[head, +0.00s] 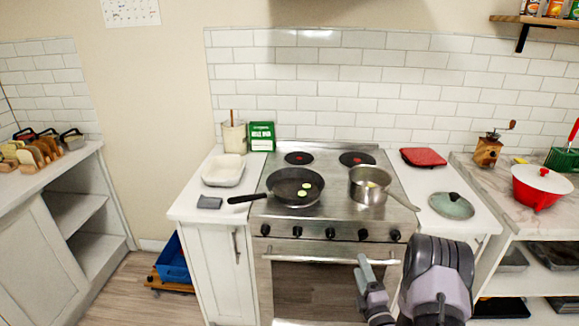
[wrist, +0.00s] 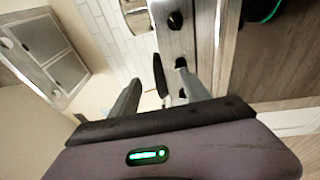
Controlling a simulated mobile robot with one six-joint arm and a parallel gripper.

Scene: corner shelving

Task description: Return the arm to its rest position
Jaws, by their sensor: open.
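My arm rises from the bottom right of the head view, in front of the oven. My gripper (head: 364,266) is at its end, pointing toward the stove front and apart from the pans. In the wrist view its two grey fingers (wrist: 158,78) stand apart with nothing held between them. The stove front and its black knobs show beyond them, tilted in the picture.
A frying pan (head: 294,187) with green slices and a steel pot (head: 368,186) stand on the stove (head: 330,213). A lid (head: 451,205) lies on the right counter; a white dish (head: 223,171) stands on the left. Open floor (head: 135,300) shows at lower left.

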